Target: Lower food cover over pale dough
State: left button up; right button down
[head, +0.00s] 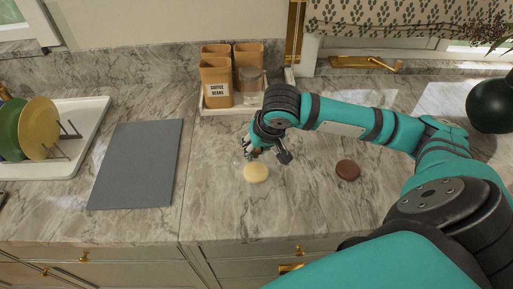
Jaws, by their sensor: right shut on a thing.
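The pale dough (256,173) is a small round cream-coloured lump on the marble counter (220,220). My right gripper (252,154) is just behind the dough, low over the counter and pointing down. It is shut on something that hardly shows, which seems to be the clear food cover. The cover's outline is too faint to tell whether it is around the dough or above it. My left gripper is not in view.
A brown round piece (347,170) lies to the right of the dough. A grey board (137,163) and a white dish rack (88,133) with plates are at the left. Canisters (217,85) stand on a tray behind. The counter in front of the dough is clear.

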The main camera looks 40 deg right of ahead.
jog(key=c, duration=1.1)
grip_release()
jog(key=shift+o, duration=0.2)
jog(key=v, duration=1.2)
